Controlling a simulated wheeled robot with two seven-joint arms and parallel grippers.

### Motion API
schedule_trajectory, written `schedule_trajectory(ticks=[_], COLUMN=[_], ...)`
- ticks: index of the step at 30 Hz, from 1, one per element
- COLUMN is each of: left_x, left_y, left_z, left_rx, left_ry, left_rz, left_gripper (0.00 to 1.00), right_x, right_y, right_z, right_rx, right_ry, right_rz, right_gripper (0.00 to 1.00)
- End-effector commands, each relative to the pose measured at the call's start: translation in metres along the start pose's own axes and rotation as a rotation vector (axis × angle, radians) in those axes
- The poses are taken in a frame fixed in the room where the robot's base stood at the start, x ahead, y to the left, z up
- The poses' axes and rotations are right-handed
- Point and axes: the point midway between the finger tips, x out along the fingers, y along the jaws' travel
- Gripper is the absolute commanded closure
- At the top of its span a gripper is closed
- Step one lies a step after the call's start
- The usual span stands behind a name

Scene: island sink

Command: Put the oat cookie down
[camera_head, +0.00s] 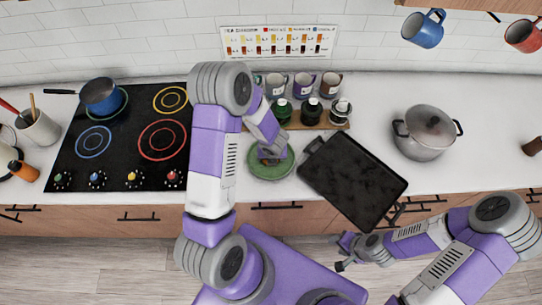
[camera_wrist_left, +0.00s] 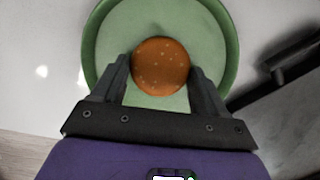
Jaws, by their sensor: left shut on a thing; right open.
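The oat cookie (camera_wrist_left: 161,66) is round and orange-brown with pale specks. My left gripper (camera_wrist_left: 162,78) has a finger on each side of it and is shut on it. Below the cookie is a green plate (camera_wrist_left: 208,35). I cannot tell whether the cookie touches the plate. In the head view, my left gripper (camera_head: 272,157) points down over the green plate (camera_head: 262,174) on the counter, and the arm and gripper largely hide the cookie. My right gripper (camera_head: 342,253) is open and empty, in front of the counter's edge.
A black tray (camera_head: 352,182) lies right of the plate. A stove (camera_head: 122,137) with a blue pan (camera_head: 101,97) is at the left. Jars (camera_head: 311,111) and mugs (camera_head: 303,84) stand behind the plate. A steel pot (camera_head: 428,134) is at the right, with clear counter around it.

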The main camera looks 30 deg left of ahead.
Motion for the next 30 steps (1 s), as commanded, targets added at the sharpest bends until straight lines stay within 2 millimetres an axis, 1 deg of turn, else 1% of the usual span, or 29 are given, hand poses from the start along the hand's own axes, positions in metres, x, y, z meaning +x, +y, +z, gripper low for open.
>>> schedule_trajectory(ticks=[5, 6, 10, 11, 20, 24, 26, 29, 30], left_x=[0.004, 0.004, 0.003, 0.003, 0.003, -0.002, -0.011, -0.032, -0.041], left_y=[0.000, 0.000, 0.000, 0.000, -0.001, 0.000, -0.001, -0.001, -0.001], left_z=[-0.001, -0.001, -0.001, -0.001, -0.002, 0.000, 0.001, 0.002, 0.002], left_rx=[0.000, 0.001, 0.001, 0.001, 0.002, 0.002, 0.002, 0.000, 0.002], left_ry=[0.000, 0.000, 0.001, 0.001, 0.001, 0.002, -0.001, -0.003, -0.003], left_rz=[0.000, 0.000, 0.000, -0.001, -0.001, -0.001, -0.002, -0.002, -0.003], left_gripper=[0.57, 0.24, 0.04, 0.01, 0.01, 0.01, 0.01, 0.01, 0.01], right_x=[0.004, 0.004, 0.003, 0.003, 0.003, -0.002, -0.004, -0.010, -0.013], right_y=[0.002, 0.002, 0.001, 0.001, 0.001, -0.001, -0.002, -0.004, -0.005], right_z=[0.000, 0.000, 0.000, 0.000, 0.000, 0.000, 0.000, 0.000, 0.001], right_rx=[0.000, 0.000, 0.000, 0.000, 0.000, 0.000, 0.000, 0.000, 0.000], right_ry=[0.000, 0.000, 0.000, 0.000, 0.000, 0.000, 0.000, 0.000, 0.000], right_rz=[0.000, 0.000, 0.000, 0.000, 0.000, 0.000, 0.000, 0.000, 0.000], right_gripper=[0.58, 0.58, 0.58, 0.58, 0.58, 0.58, 0.58, 0.58, 0.58])
